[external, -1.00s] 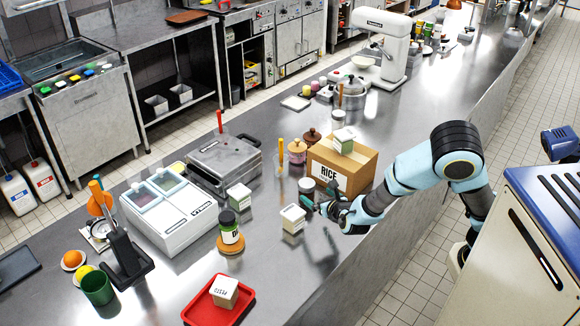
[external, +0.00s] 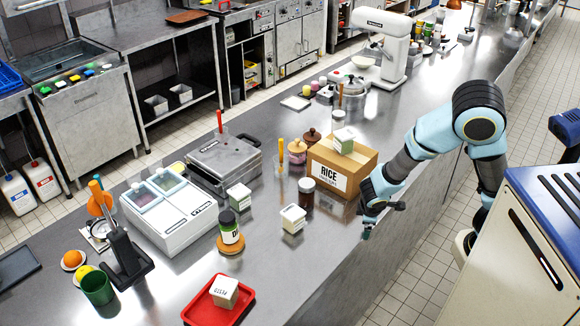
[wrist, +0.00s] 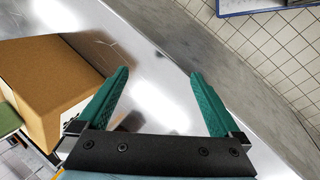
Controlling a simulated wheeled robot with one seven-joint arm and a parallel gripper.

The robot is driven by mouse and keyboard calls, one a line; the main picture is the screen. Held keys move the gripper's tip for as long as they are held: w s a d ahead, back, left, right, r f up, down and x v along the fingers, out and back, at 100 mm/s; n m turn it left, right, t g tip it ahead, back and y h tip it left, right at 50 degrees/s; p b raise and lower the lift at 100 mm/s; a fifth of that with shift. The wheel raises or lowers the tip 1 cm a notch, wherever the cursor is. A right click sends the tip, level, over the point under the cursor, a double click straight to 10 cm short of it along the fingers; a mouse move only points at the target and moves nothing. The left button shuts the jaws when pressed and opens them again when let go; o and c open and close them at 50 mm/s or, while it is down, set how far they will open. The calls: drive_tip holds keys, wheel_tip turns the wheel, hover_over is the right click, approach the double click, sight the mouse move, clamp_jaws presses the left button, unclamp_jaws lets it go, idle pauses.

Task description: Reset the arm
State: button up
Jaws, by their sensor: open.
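My gripper (external: 368,232) is at the front edge of the steel counter, just right of the rice box. In the wrist view my gripper (wrist: 160,82) shows two green fingers spread apart with nothing between them. Below the fingers are bare counter and the counter's edge. My arm bends up and back from the gripper toward my base at the right in the external view.
The cardboard rice box (external: 342,167), with a small carton (external: 344,140) on top, stands close to my gripper. A dark jar (external: 306,194) and a white-topped carton (external: 293,219) stand left of it. A red tray (external: 240,302) holds another carton (external: 224,291). The tiled aisle floor (external: 408,277) is clear.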

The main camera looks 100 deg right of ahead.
drive_tip(key=a+n+t+y+b, duration=0.2)
drive_tip(key=a+t+y+b, duration=0.3)
drive_tip(key=a, duration=1.2)
wheel_tip(320, 180, up, 15)
drive_tip(key=g+p, duration=0.2)
drive_tip(key=p, duration=1.2)
drive_tip(key=shift+h, duration=0.3)
wheel_tip(320, 180, down, 4)
drive_tip(key=b, duration=0.3)
drive_tip(key=shift+w+d+f+b, duration=0.1)
drive_tip(key=shift+f+b, duration=0.05)
drive_tip(key=shift+b, duration=0.25)
